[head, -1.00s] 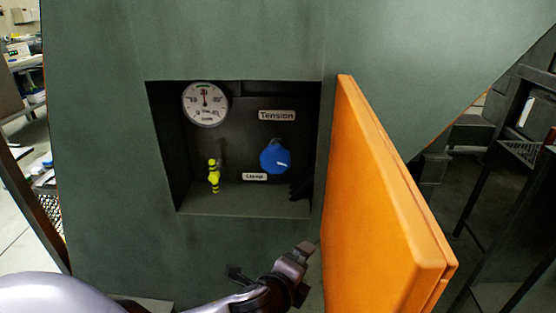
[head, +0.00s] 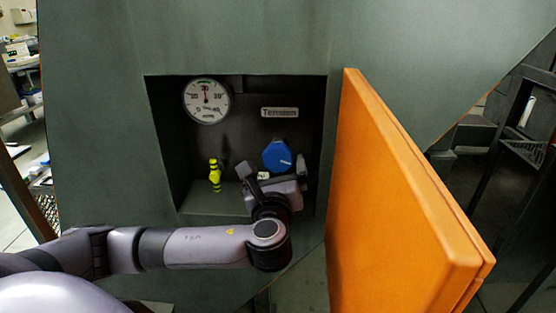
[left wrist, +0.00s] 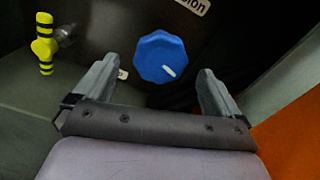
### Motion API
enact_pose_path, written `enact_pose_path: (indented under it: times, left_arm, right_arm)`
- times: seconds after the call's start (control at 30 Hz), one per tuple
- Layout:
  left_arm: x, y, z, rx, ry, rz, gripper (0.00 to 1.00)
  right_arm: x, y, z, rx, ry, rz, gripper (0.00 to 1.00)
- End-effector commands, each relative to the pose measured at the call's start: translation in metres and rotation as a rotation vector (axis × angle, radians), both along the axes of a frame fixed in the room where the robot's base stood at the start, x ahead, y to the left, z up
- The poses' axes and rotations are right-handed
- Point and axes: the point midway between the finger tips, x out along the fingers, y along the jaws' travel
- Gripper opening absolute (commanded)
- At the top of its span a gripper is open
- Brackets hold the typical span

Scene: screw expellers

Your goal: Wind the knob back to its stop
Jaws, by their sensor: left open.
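The blue knob (head: 277,156) sits on the back wall of a recessed niche, below the "Tension" label (head: 280,112). Its white pointer mark points to the right and slightly down. My left gripper (head: 273,170) is at the niche opening, just below and in front of the knob. In the left wrist view the knob (left wrist: 162,57) shows between the two spread fingers (left wrist: 157,85), a little beyond their tips. The fingers are open and appear not to touch it. My right gripper is not in view.
A round gauge (head: 206,101) is at the niche's upper left. A yellow-and-black striped valve handle (head: 215,175) stands left of the knob. The orange door (head: 400,200) stands open on the right, close to my left gripper. The grey panel (head: 90,150) surrounds the niche.

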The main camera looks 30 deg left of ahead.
Motion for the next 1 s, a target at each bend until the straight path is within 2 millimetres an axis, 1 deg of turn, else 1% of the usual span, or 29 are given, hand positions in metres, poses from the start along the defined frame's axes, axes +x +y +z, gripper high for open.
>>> enact_pose_path:
  times: [0.1, 0.3, 0.43, 0.67, 0.77, 0.8, 0.83, 0.87, 1.0]
  left_arm:
    - [0.016, 0.011, 0.001, 0.000, -0.001, 0.003, 0.98]
    - [0.034, 0.021, 0.000, -0.003, -0.001, 0.001, 0.98]
    - [0.038, 0.023, 0.000, -0.004, 0.000, -0.001, 0.98]
    - [0.039, 0.024, -0.001, -0.005, 0.000, -0.001, 0.98]
    - [0.039, 0.023, -0.001, -0.005, 0.000, -0.001, 0.69]
    - [0.038, 0.023, -0.001, -0.005, 0.000, -0.001, 0.56]
    - [0.038, 0.023, -0.001, -0.005, 0.000, -0.001, 0.46]
    - [0.038, 0.023, -0.001, -0.005, 0.000, -0.001, 0.44]
    - [0.038, 0.023, -0.001, -0.006, 0.000, -0.001, 0.44]
  right_arm:
    - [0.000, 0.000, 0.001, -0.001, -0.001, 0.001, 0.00]
    - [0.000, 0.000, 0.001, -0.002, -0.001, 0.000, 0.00]
    - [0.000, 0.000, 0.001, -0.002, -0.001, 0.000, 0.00]
    - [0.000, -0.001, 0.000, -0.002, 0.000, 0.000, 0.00]
    - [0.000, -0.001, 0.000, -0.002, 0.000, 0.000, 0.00]
    - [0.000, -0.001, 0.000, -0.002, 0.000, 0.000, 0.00]
    - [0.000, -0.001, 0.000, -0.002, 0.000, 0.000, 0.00]
    - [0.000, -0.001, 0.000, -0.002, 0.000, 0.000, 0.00]
    - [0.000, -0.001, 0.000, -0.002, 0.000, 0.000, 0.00]
